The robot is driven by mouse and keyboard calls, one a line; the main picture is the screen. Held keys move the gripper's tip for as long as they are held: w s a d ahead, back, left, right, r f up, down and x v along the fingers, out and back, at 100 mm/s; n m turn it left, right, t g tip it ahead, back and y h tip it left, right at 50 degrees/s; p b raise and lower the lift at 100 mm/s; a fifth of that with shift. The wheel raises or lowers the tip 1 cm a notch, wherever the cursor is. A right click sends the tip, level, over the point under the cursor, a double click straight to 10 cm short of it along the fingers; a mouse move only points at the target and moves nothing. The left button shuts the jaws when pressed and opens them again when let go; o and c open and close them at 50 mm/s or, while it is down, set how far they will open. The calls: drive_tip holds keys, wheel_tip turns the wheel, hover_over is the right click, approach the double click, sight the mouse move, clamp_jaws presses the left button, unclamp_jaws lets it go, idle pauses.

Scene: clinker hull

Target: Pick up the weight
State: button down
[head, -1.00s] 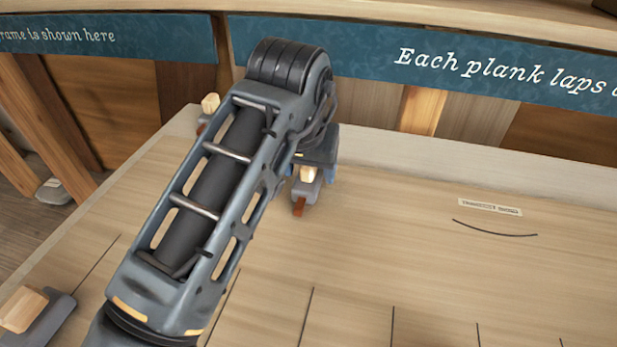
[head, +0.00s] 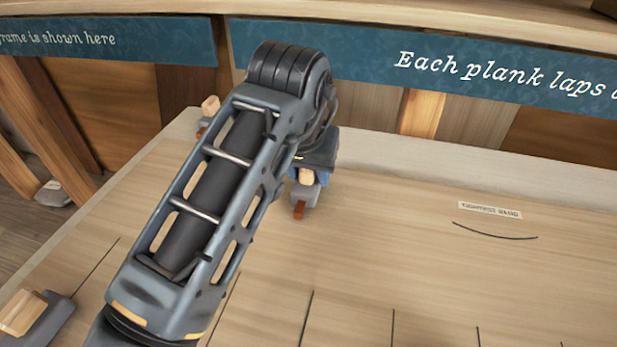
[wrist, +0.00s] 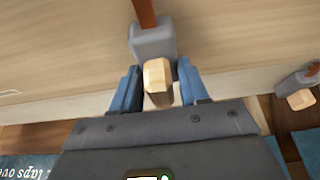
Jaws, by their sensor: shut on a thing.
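The weight (head: 304,193) is a grey block with a pale wooden knob and a reddish-brown tip pointing toward the front of the table. My gripper (head: 308,176) is at its back end, near the far edge of the pale wooden table. In the wrist view the weight (wrist: 151,42) sits between the blue fingers of my gripper (wrist: 158,72), which are shut on it at the knob end. My wrist hides part of it in the head view. I cannot tell whether its underside touches the table.
Similar weights stand at the table's back left corner (head: 207,117) and front left (head: 30,318). A small label (head: 490,209) and a curved dark line (head: 495,231) lie to the right, with clear tabletop around. A raised wooden wall with blue banners (head: 420,68) stands behind.

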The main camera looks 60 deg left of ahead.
drive_tip(key=shift+r, duration=0.2)
drive_tip(key=shift+r+p, duration=0.6)
drive_tip(key=shift+p, duration=0.1)
wheel_tip(320, 180, up, 4)
drive_tip(key=p, duration=0.3)
drive_tip(key=shift+f+p, duration=0.15)
drive_tip(key=shift+p, duration=0.15)
drive_tip(key=d+r+p, duration=0.1)
drive_tip(key=d+r, duration=0.5)
drive_tip(key=d, duration=0.5)
drive_tip(key=shift+s+d+p, duration=0.2)
drive_tip(key=shift+d+p, duration=0.15)
drive_tip(key=shift+f, duration=0.1)
